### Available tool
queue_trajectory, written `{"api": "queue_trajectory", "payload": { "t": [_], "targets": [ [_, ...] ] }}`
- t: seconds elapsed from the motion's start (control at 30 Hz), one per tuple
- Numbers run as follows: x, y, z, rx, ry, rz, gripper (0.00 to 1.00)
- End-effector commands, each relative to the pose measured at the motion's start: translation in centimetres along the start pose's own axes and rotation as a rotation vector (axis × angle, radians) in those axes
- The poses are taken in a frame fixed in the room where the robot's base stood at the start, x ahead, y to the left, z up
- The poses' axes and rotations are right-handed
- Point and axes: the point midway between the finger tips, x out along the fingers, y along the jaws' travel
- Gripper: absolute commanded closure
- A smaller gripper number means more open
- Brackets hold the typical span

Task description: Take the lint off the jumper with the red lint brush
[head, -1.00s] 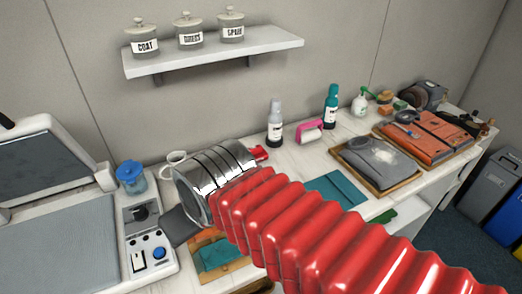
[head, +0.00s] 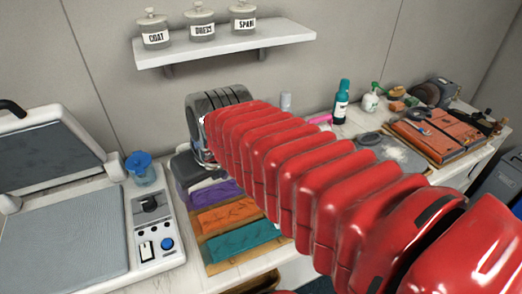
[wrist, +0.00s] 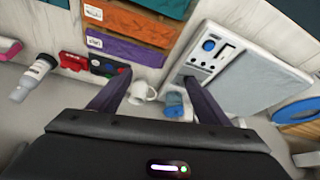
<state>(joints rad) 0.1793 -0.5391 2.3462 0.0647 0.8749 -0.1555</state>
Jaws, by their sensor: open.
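The grey jumper (head: 369,141) lies folded at the right of the bench in the head view, with a pale patch of lint (head: 402,156) on it. My red arm covers much of it. A small red item (wrist: 72,62) at the left of the wrist view may be the red lint brush; its shape is unclear. It is hidden behind my arm in the head view. My gripper (wrist: 160,80) is open and empty, with its fingers pointing over the bench, right of the red item. A white mug (wrist: 140,92) shows between the fingers.
Folded purple, orange and teal cloths (head: 228,218) lie below my wrist. A press (head: 60,235) with a control panel and a blue-lidded jar (head: 140,168) stand at the left. Bottles (head: 341,100) stand at the back. An orange folded garment (head: 430,138) lies at the far right.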

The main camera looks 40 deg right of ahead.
Motion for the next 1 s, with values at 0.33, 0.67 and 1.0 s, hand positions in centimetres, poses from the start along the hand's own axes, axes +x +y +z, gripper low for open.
{"api": "queue_trajectory", "payload": {
  "t": [0.33, 0.67, 1.0],
  "targets": [
    [3.2, 7.4, -6.2, 0.067, -0.033, 0.032, 0.09],
    [7.3, 16.7, -9.9, 0.131, -0.055, 0.059, 0.09],
    [12.0, 27.6, -10.6, 0.197, -0.070, 0.083, 0.09]
  ]
}}
